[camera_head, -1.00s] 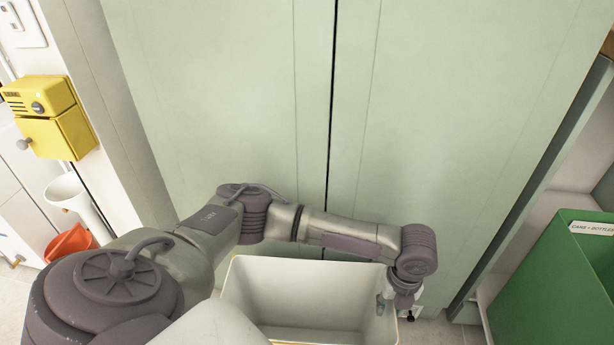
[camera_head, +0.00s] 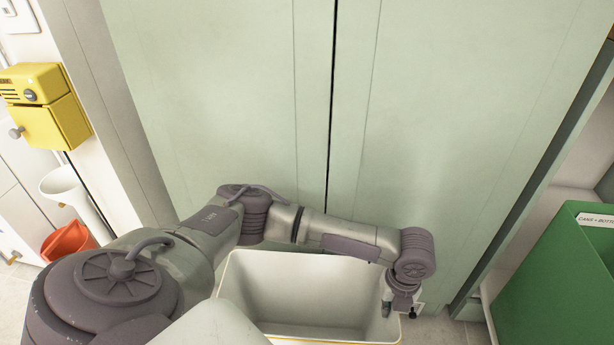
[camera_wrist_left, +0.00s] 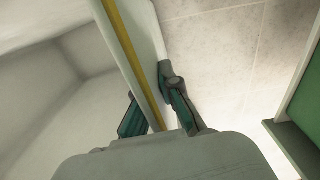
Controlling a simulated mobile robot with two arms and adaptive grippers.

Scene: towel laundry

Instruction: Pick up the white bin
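The white bin (camera_head: 290,285) stands open at the bottom centre of the head view, in front of the pale green doors. A yellow line runs along its rim. My left gripper (camera_head: 397,302) reaches down at its right end wall, with one finger inside and one outside. In the left wrist view, the fingers (camera_wrist_left: 150,100) sit on either side of the yellow-lined wall (camera_wrist_left: 125,45), close against it, and look shut on it. The inner finger is partly hidden by the wall. The bin's near side is partly covered by my arm. My right gripper is not in view.
Tall pale green doors (camera_head: 230,110) stand close behind the bin. A green bin labelled for cans and bottles (camera_head: 550,280) is at the right. A yellow box (camera_head: 45,110), white container (camera_head: 75,195) and orange container (camera_head: 68,243) are at the left. Some floor shows between the bins.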

